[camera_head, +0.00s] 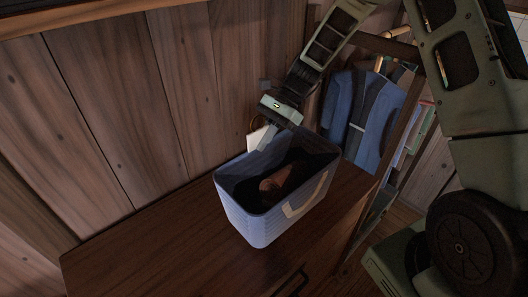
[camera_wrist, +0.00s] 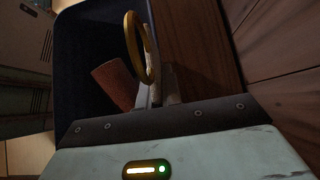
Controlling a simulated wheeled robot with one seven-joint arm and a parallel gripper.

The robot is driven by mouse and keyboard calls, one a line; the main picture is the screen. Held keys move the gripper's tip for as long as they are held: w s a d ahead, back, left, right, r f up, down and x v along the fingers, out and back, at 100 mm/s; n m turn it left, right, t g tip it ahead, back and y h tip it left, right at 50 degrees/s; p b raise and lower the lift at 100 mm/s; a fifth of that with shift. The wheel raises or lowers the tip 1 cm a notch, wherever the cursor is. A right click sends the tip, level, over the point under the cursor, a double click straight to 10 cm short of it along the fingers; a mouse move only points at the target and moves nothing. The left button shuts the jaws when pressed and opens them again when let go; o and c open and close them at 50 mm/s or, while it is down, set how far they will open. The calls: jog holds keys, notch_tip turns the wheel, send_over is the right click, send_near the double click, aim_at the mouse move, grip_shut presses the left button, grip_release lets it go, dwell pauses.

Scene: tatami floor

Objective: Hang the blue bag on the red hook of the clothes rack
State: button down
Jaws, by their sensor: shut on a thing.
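The blue bag (camera_head: 262,218) stands upright and open on a dark wooden top. It has a beige handle (camera_head: 305,197) on its near side, and a brown object (camera_head: 277,183) lies inside. My gripper (camera_head: 262,140) is at the bag's far rim, pointing down. In the wrist view, my gripper (camera_wrist: 152,92) is shut on the bag's far handle, a tan loop (camera_wrist: 133,42) that rises between the fingers. The clothes rack (camera_head: 400,125) is at the right, behind my arm, with dark blue jackets (camera_head: 362,115) hanging on it. I cannot make out a red hook.
The wooden top (camera_head: 150,250) is clear left of the bag. A plank wall (camera_head: 120,100) runs close behind the bag and gripper. Shelves with colored items (camera_head: 412,140) stand at the right, beside the jackets.

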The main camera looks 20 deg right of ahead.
aim_at(254, 166)
jog(key=shift+f+p, duration=0.85)
jog(key=shift+f, duration=1)
jog(key=c, duration=1.6)
grip_release()
jog(key=shift+o, duration=0.2)
